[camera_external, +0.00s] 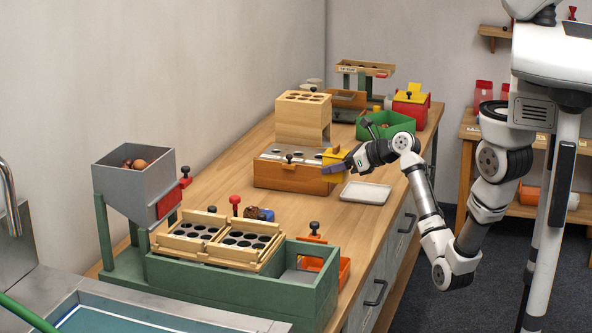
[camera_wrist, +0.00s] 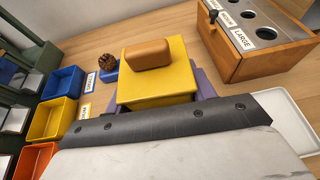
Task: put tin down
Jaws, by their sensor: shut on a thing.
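The tin is a yellow box with a brown block-like knob on top (camera_wrist: 152,75). In the external view the yellow tin (camera_external: 335,158) is at the right end of the wooden box with holes. My gripper (camera_wrist: 203,84) is shut on the tin; purple finger parts show beside and behind it. In the external view my gripper (camera_external: 344,168) reaches in from the right, and the tin looks upright. The tin's underside is hidden, so I cannot tell whether it touches the table.
A white tray (camera_external: 378,187) lies just right of the tin. The wooden box (camera_external: 270,176) has a label reading LARGE in the wrist view. Blue (camera_wrist: 70,78), yellow (camera_wrist: 42,122) and orange (camera_wrist: 38,157) bins stand at the left. A dark brown round thing (camera_wrist: 108,61) sits near them.

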